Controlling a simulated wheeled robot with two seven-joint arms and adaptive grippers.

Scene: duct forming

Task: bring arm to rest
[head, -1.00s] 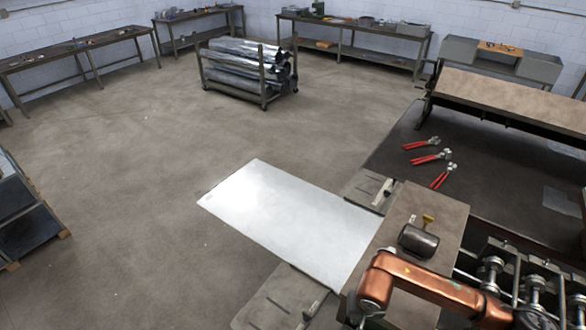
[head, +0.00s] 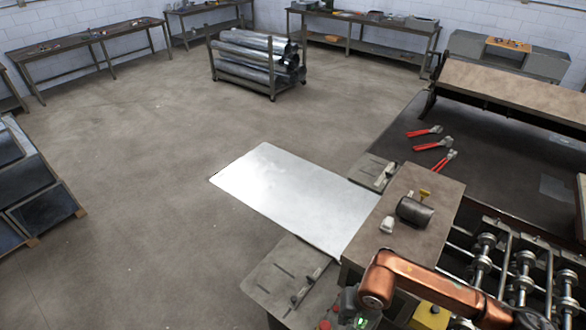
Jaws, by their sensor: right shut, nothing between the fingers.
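My right arm (head: 425,285), copper coloured, reaches in from the lower right corner. It bends down at its left end, beside the roll-forming machine. My right gripper (head: 350,302) is a dark, partly hidden shape under that bend, low in the head view. It is shut and holds nothing. My left arm and gripper are not in view. A flat bright metal sheet (head: 295,195) lies left of the machine, apart from my arm.
The machine's top plate (head: 432,190) bears a dark-headed mallet (head: 415,211) and a small white object (head: 387,225). Exposed rollers (head: 485,245) stand at right. Red-handled snips (head: 433,144) lie on a dark table. A duct rack (head: 255,62) stands behind.

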